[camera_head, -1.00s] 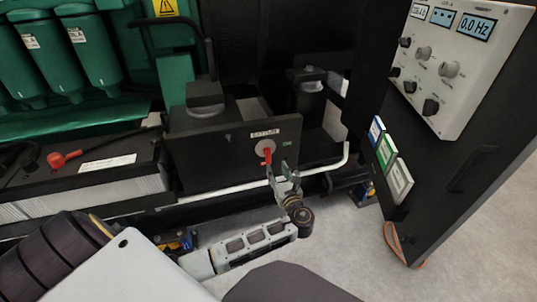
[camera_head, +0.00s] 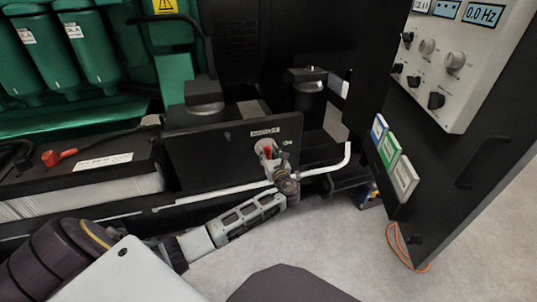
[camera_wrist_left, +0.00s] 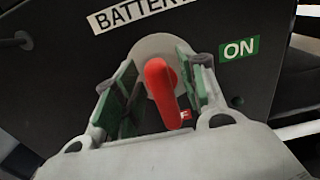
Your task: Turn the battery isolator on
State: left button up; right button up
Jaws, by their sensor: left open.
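The battery isolator is a red handle (camera_wrist_left: 162,92) on a round grey disc (camera_wrist_left: 150,48), set in a black panel (camera_head: 215,155) under a BATTERY label (camera_wrist_left: 135,12). In the left wrist view the handle points down and slightly right, toward a partly hidden red mark. A green ON label (camera_wrist_left: 239,48) is at the right of the disc. My left gripper (camera_wrist_left: 155,85) is open, with one finger on each side of the handle; both look apart from it. In the head view the left gripper (camera_head: 271,155) covers much of the handle. My right gripper is not in view.
A black battery (camera_head: 80,170) with a red terminal cap (camera_head: 57,157) stands at the left. A pale pipe (camera_head: 325,168) runs below the panel. A control cabinet (camera_head: 450,165) stands at the right. Grey floor (camera_head: 330,240) is clear between them.

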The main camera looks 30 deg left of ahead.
pick_arm(q)
jog(key=shift+w+a, duration=0.1)
jog(key=shift+a, duration=0.05)
jog(key=c, duration=0.7)
jog(key=shift+c, duration=0.2)
